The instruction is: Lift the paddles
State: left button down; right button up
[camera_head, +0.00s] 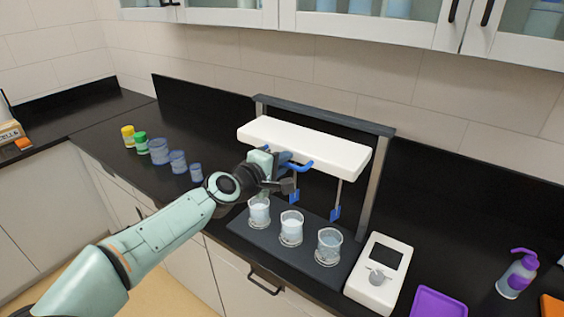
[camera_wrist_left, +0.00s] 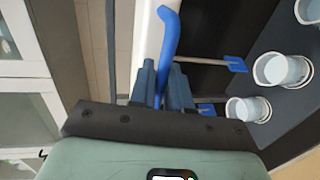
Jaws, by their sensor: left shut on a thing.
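The white stirrer head (camera_head: 305,148) hangs on a grey frame behind a dark base. Its blue handle (camera_head: 298,166) also shows in the wrist view (camera_wrist_left: 169,38). My left gripper (camera_head: 284,180) is shut on this handle, with its fingers on both sides of it in the wrist view (camera_wrist_left: 162,84). Two blue paddles, one left (camera_head: 294,195) and one right (camera_head: 335,213), hang on thin rods; their bottoms appear at or above beaker-rim height. Three glass beakers, left (camera_head: 259,213), middle (camera_head: 291,229) and right (camera_head: 328,247), stand on the base. My arm may hide another paddle. My right gripper is out of view.
A white meter (camera_head: 379,274) and a purple tray (camera_head: 439,303) stand right of the base. A purple-topped bottle (camera_head: 517,272) is farther right. Several jars, including a yellow one (camera_head: 128,136) and a green one (camera_head: 141,143), line the counter left. Glass-door cabinets (camera_head: 375,22) hang above.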

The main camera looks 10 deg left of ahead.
pick_arm(q)
jog(key=shift+r, duration=0.5)
jog(key=c, duration=1.3)
grip_release()
jog(key=shift+o, duration=0.2)
jog(key=shift+f, duration=0.1)
jog(key=shift+f, duration=0.1)
jog(key=b+v, duration=0.4)
jog(key=v, duration=0.9)
jog(key=shift+s, duration=0.25)
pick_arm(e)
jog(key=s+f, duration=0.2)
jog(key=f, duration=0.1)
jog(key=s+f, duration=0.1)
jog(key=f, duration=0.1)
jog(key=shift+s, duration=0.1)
